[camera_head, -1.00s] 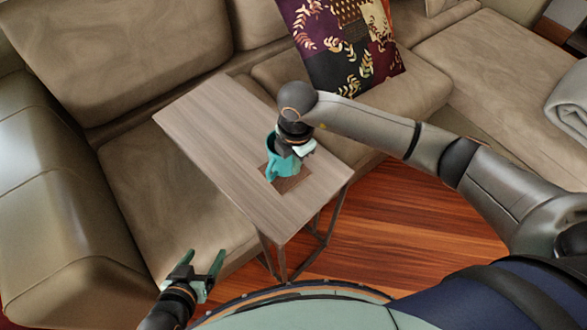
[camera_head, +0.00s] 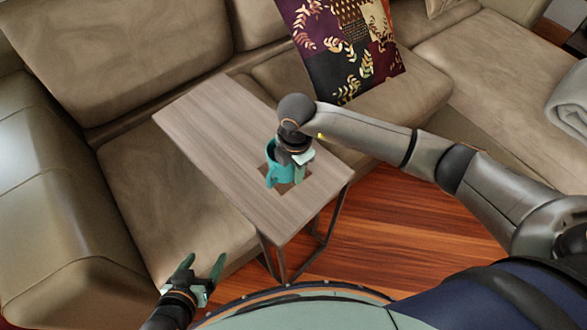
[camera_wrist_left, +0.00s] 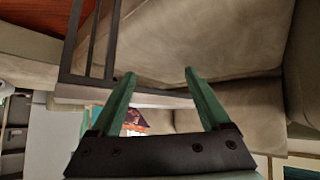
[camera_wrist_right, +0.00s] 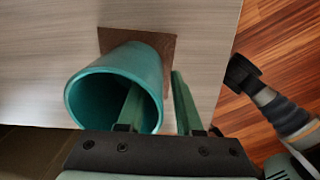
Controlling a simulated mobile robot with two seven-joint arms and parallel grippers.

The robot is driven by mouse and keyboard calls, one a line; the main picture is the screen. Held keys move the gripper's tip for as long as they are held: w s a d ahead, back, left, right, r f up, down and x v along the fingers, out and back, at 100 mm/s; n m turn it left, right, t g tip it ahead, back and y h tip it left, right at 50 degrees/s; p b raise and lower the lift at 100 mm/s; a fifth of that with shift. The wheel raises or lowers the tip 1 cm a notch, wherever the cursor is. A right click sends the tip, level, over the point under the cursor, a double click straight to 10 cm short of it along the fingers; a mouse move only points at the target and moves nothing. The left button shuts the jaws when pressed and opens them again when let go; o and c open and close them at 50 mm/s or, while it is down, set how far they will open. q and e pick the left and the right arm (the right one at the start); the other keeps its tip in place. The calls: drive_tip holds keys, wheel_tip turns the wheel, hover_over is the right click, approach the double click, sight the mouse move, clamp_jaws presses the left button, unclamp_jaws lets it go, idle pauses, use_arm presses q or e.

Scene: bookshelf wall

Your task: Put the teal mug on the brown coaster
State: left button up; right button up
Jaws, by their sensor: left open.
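The teal mug (camera_head: 279,172) is upright over the brown coaster (camera_head: 299,177) on the small side table (camera_head: 222,124). In the right wrist view the mug (camera_wrist_right: 118,88) shows its open rim, and part of the coaster (camera_wrist_right: 138,36) shows behind it. I cannot tell if its base touches the coaster. My right gripper (camera_head: 296,157) is shut on the mug's wall: in its wrist view (camera_wrist_right: 157,80) one finger is inside the mug and one outside. My left gripper (camera_head: 207,262) is open and empty, low in front of the sofa; its fingers also show in the left wrist view (camera_wrist_left: 159,73).
The beige sofa (camera_head: 165,190) surrounds the table on the left and back. A patterned cushion (camera_head: 345,45) leans on it. The wooden floor (camera_head: 400,225) is clear to the right of the table. The rest of the tabletop is bare.

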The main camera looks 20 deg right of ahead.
drive_tip(key=shift+r, duration=0.5)
wheel_tip(320, 180, up, 11)
drive_tip(key=shift+s+d+f+p, duration=0.1)
drive_tip(key=shift+s+f+p, duration=0.1)
drive_tip(key=shift+p, duration=0.6)
drive_tip(key=shift+r, duration=0.35)
